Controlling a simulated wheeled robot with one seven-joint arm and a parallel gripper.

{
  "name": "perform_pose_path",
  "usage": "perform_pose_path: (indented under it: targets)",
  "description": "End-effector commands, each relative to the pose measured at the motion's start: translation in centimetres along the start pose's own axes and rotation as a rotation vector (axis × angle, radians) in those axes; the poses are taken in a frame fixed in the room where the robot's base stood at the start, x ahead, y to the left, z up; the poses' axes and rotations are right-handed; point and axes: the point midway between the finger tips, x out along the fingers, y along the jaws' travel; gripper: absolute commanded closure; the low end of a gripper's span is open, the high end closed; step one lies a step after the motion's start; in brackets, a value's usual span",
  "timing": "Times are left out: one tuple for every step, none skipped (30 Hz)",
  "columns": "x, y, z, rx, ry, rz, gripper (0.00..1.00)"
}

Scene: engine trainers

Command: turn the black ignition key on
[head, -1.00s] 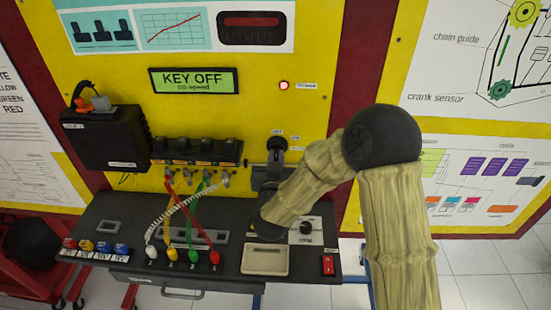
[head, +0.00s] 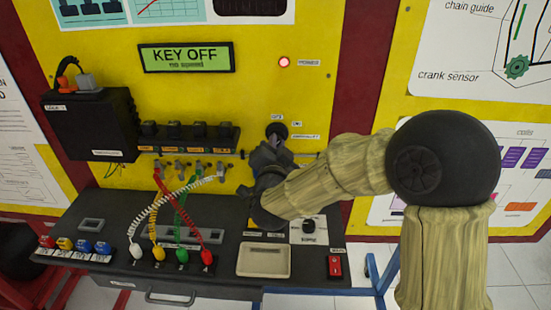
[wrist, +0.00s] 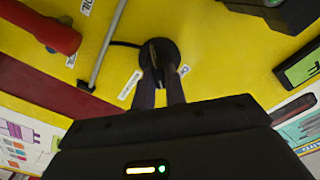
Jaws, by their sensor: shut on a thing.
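The black ignition key (wrist: 154,52) sits in a round black switch (wrist: 171,54) on the yellow panel in the wrist view. The switch shows in the head view (head: 277,129) below the "KEY OFF" display (head: 187,57). My gripper (wrist: 160,76) is shut on the key, with one dark finger on each side of it. In the head view my gripper (head: 272,148) reaches up to the switch from below and hides most of the key. The small labels beside the switch are hard to read.
A lit red lamp (head: 284,62) is above the switch. A black box (head: 90,125) and a row of black connectors (head: 185,137) are to the left. Coloured cables hang over the dark console (head: 110,211). A thin rod (wrist: 105,45) runs close by the switch.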

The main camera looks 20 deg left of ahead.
Motion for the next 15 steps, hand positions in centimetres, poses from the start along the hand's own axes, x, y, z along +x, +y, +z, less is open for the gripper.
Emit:
perform_pose_path:
  targets:
    - [0.0,0.46,0.45,0.042,0.003,-0.001,1.0]
    - [0.0,0.45,0.4,0.068,0.004,-0.002,1.0]
    - [0.01,0.45,0.4,0.101,0.003,-0.002,1.0]
    - [0.02,0.45,0.38,0.125,0.003,-0.002,1.0]
    - [0.02,0.43,0.34,0.149,0.004,-0.002,1.0]
    - [0.02,0.42,0.33,0.177,0.003,-0.001,1.0]
    - [0.01,0.41,0.33,0.198,0.003,-0.001,1.0]
    - [0.01,0.4,0.32,0.216,0.003,-0.001,1.0]
    - [0.01,0.37,0.3,0.24,0.002,-0.001,1.0]
    - [0.0,0.34,0.28,0.256,0.001,-0.001,1.0]
    - [0.0,0.32,0.25,0.271,0.001,-0.001,1.0]
    - [0.01,0.31,0.22,0.288,0.002,-0.001,1.0]
    - [0.02,0.3,0.2,0.3,0.002,0.0,1.0]
    - [0.02,0.28,0.18,0.311,0.001,0.0,1.0]
    - [0.02,0.26,0.17,0.322,0.0,0.0,1.0]
